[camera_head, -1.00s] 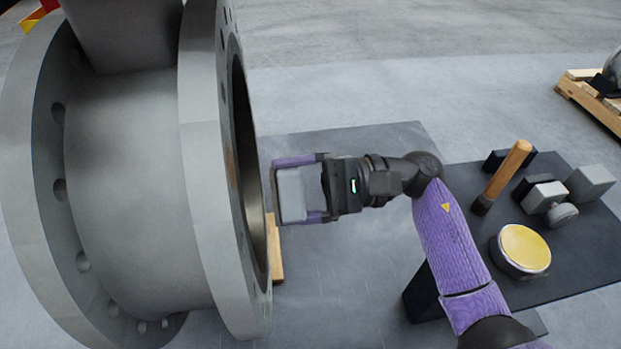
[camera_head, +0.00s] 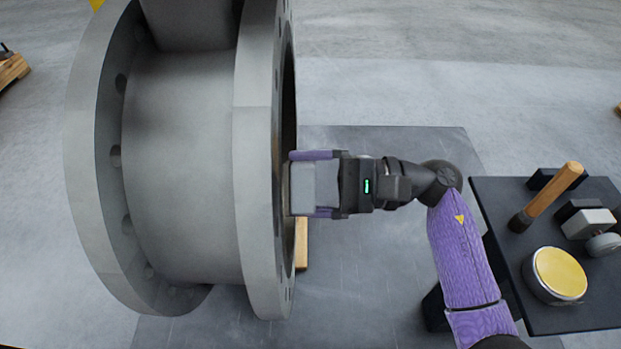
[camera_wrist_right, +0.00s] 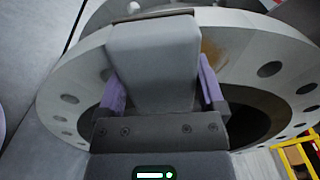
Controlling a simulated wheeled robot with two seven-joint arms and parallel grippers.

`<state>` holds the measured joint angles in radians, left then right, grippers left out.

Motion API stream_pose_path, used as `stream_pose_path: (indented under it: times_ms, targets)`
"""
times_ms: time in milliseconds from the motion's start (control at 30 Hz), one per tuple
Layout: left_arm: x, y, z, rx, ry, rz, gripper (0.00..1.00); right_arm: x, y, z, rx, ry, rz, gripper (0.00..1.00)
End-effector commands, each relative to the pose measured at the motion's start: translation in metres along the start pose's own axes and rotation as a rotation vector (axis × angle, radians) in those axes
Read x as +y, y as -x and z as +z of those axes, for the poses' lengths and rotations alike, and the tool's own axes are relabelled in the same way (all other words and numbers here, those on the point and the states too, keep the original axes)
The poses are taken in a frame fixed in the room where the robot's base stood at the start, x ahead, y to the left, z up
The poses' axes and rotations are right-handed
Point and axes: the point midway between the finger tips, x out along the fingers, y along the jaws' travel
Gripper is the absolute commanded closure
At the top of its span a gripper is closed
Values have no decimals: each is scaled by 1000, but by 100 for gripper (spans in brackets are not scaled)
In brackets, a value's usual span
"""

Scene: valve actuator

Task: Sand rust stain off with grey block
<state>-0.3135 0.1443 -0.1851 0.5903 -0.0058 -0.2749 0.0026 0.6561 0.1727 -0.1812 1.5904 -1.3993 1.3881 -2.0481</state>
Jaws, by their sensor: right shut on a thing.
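The grey block (camera_head: 314,186) is held between the purple fingers of my right gripper (camera_head: 315,184), at the face of the large grey flange (camera_head: 258,180). In the right wrist view the block (camera_wrist_right: 153,60) covers part of the flange ring (camera_wrist_right: 255,52), with a purple finger on each side. A brown rust stain (camera_wrist_right: 212,52) shows on the ring just right of the block; the block may hide part of it. The block's far end is at or very near the flange face; contact cannot be told for sure. My left gripper is not in view.
A dark table (camera_head: 515,255) at the right holds a wooden-handled brush (camera_head: 548,195), a round tin with a yellow top (camera_head: 559,275) and several grey and black pieces. A wooden support (camera_head: 301,243) stands below the flange. Open floor lies behind.

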Motion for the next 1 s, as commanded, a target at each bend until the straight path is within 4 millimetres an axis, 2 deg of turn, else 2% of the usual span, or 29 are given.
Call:
stream_pose_path:
  times_ms: [433, 867, 1000]
  targets:
    - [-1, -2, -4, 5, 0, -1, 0, 0, -9, 0, 0, 0, 1, 80]
    - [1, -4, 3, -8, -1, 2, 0, 0, -17, 0, 0, 1, -1, 80]
    - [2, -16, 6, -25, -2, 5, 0, -3, -16, -12, 0, -1, 0, 80]
